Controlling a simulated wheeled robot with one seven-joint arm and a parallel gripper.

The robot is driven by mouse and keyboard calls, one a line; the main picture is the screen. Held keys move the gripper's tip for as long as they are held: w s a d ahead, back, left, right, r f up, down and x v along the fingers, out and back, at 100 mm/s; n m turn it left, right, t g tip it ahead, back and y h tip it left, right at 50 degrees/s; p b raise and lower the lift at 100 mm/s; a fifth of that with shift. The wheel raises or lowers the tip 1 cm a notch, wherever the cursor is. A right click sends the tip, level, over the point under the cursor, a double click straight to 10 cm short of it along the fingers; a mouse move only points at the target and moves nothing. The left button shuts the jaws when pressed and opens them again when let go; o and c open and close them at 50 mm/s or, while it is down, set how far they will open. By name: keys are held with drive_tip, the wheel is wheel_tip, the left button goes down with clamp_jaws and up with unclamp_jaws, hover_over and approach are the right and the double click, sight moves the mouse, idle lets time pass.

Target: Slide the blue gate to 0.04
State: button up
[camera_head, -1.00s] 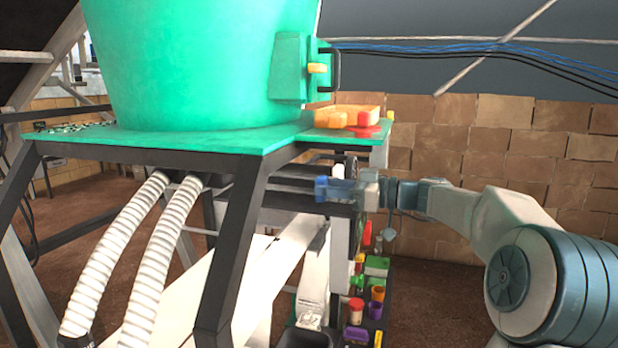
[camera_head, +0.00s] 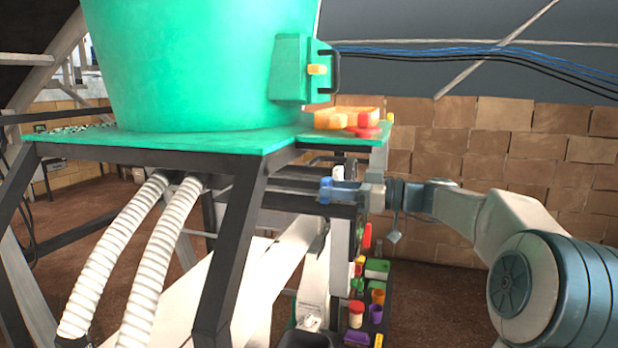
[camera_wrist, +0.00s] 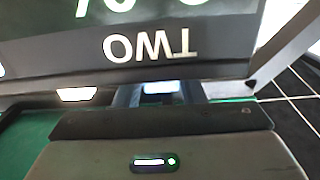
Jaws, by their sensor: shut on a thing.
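The blue gate shows as a small blue block (camera_head: 326,190) under the right end of the green table, beside the dark frame bars. My gripper (camera_head: 346,192) reaches in from the right and is shut at the blue part. The contact itself is too small to see clearly. In the wrist view, a blue piece (camera_wrist: 152,97) with a bright patch shows at the middle, between my gripper's body and a dark panel (camera_wrist: 60,45). The panel carries upside-down white lettering that reads TWO. My fingertips and the gate's opening are hidden there.
A large green tub (camera_head: 195,60) stands on the green table (camera_head: 160,140). An orange tray (camera_head: 358,112) and red pieces (camera_head: 370,120) lie at its right end. A shelf with several coloured containers (camera_head: 376,313) is below my gripper. Brick wall (camera_head: 490,130) stands behind.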

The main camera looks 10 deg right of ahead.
sight(356, 206)
drive_tip(key=shift+d, duration=0.15)
idle(0.6)
drive_tip(key=o, duration=0.9)
drive_tip(key=shift+s+b, duration=0.1)
drive_tip(key=shift+b, duration=0.2)
drive_tip(key=shift+b+v, duration=1.05)
drive_tip(key=shift+v, duration=0.75)
drive_tip(key=shift+d, duration=0.15)
